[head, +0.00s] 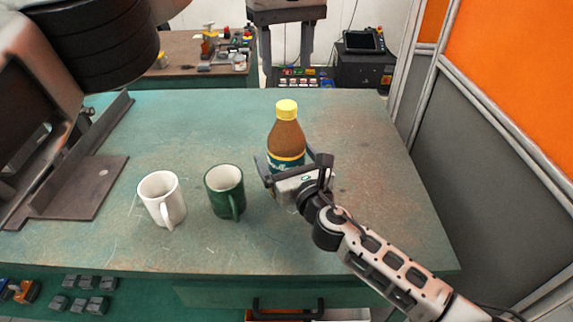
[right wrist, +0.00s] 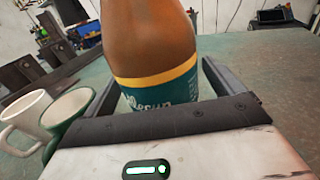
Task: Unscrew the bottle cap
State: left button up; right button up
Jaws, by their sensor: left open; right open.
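A brown bottle (head: 287,138) with a teal and yellow label stands upright on the worktable (head: 370,130). Its yellow cap (head: 286,109) is on top. My right gripper (head: 291,172) is low at the bottle's near side, open, with its fingers reaching to either side of the label. In the right wrist view, the bottle (right wrist: 152,45) is between the spread fingers, with a visible gap at the right finger; the cap is out of frame. The bottle's base is hidden behind the gripper in the head view. My left gripper is not seen in either view.
A green mug (head: 225,190) and a white mug (head: 162,198) stand left of the gripper. Orange and grey panels (head: 490,140) border the right.

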aim_at(287, 105)
jog(key=shift+w, duration=0.1)
jog(key=c, duration=2)
pick_arm(q)
jog(key=m, duration=0.3)
jog(key=shift+m, duration=0.3)
jog(key=shift+f+m, duration=0.15)
jog(key=shift+m, duration=0.25)
jog(key=shift+f, duration=3.85)
